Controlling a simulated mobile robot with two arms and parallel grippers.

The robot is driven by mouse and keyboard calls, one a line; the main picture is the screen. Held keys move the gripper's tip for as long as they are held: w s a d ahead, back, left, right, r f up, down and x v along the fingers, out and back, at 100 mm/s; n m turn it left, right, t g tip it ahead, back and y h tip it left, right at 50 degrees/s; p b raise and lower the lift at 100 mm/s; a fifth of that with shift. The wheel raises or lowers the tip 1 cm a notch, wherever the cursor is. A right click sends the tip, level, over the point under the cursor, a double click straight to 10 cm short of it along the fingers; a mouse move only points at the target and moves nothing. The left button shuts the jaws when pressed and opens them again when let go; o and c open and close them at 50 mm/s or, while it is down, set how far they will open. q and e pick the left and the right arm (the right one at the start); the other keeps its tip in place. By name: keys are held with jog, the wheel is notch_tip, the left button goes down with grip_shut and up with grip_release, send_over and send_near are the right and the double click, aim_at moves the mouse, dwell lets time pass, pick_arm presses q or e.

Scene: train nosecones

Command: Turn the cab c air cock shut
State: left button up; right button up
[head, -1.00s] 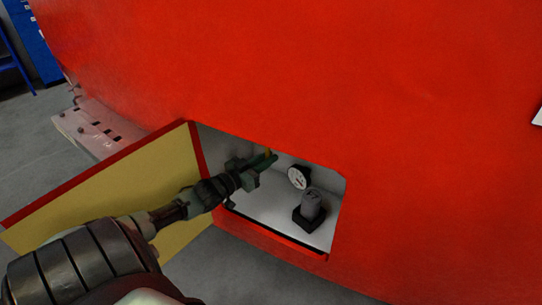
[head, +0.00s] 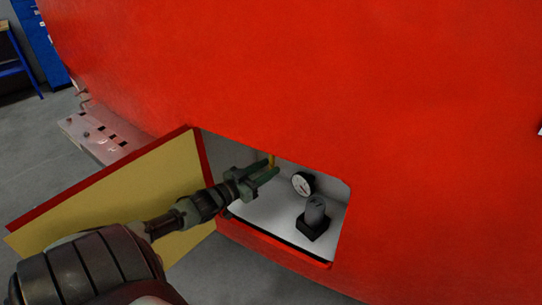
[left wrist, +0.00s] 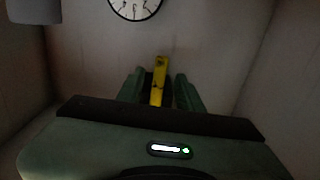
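The air cock's yellow handle (head: 272,159) is inside the open compartment in the red nosecone, near its upper left. In the left wrist view the yellow handle (left wrist: 159,80) stands nearly upright between the two green fingers. My left gripper (head: 270,168) reaches into the compartment from the left. Its fingers (left wrist: 159,92) are apart, one on each side of the handle, with a visible gap on the right side. Whether the left finger touches it I cannot tell. The cock's body is hidden. My right gripper is not in view.
A round white gauge (head: 303,184) is on the compartment's back wall, and a dark grey knob on a black base (head: 314,217) stands on its floor. The yellow-faced door (head: 120,195) hangs open to the left, beneath my left arm. The compartment's walls and red rim are close around the gripper.

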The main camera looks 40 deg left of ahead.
pick_arm(q)
jog(key=s, duration=0.5)
jog(key=shift+s+a, duration=0.2)
jog(key=shift+s, duration=0.2)
